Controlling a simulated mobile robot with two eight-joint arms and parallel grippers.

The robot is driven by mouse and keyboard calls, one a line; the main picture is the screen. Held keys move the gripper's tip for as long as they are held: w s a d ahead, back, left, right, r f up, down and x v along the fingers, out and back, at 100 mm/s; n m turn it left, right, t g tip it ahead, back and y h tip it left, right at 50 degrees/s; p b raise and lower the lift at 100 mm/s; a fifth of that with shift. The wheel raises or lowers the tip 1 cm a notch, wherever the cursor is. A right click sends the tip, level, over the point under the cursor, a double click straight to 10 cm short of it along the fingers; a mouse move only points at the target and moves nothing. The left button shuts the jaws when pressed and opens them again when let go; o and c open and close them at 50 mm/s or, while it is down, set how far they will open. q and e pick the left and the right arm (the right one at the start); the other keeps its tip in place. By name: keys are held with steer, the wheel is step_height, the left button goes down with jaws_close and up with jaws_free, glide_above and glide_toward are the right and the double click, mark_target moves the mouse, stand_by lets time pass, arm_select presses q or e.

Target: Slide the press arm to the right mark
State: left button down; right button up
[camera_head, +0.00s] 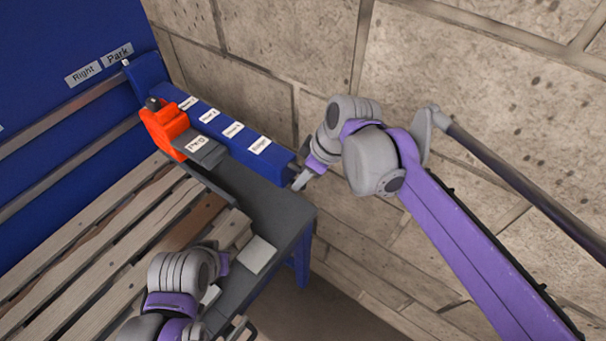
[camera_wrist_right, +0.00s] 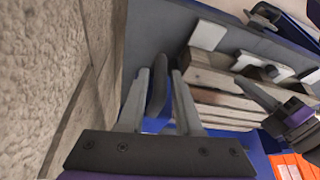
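The press arm (camera_head: 215,135) is a long blue beam with several small white labels, beside an orange block (camera_head: 165,130) at its far left end. My right gripper (camera_head: 302,180) is at the beam's near right end. Plates reading "Right" (camera_head: 83,75) and "Park" (camera_head: 118,55) are on the blue back panel. My left arm is at the bottom, over the slats; its finger opening is not clear.
Two grey rails (camera_head: 50,120) run along the blue panel. Wooden slats (camera_head: 90,240) lie below them. A grey ledge (camera_head: 265,205) carries a white plate (camera_head: 258,254). A stone block wall (camera_head: 460,110) stands close behind my right arm.

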jaws_close()
stand_by(1.1)
